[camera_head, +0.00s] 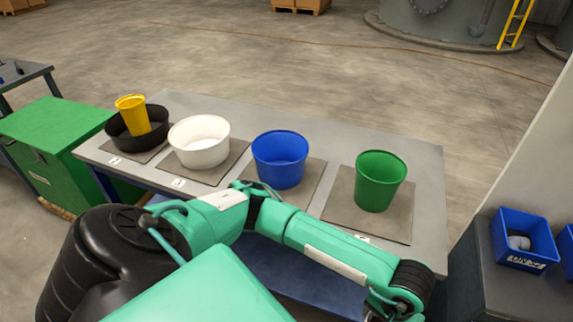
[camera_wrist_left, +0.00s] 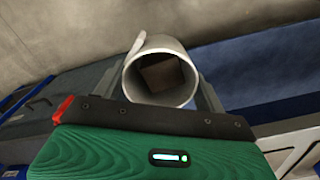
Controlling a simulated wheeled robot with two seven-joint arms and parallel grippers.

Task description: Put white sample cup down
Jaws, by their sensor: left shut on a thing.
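The white sample cup (camera_wrist_left: 183,76) shows in the left wrist view as a pale round cup. Its open mouth faces the camera and a small handle-like piece stands out at its upper left. My left gripper (camera_wrist_left: 163,88) is shut on it, with dark fingers at either side. What lies under the cup is hidden. In the head view my green arm reaches across the front of the grey table (camera_head: 300,116) toward the lower right; its gripper and the cup are not visible there. My right gripper is in neither view.
On the table's mats stand a black bowl (camera_head: 118,127) with a yellow cup (camera_head: 133,115) in it, a white tub (camera_head: 198,155), a blue tub (camera_head: 279,172) and a green cup (camera_head: 379,190). A dark bench (camera_head: 500,285) with a blue bin (camera_head: 540,228) stands right.

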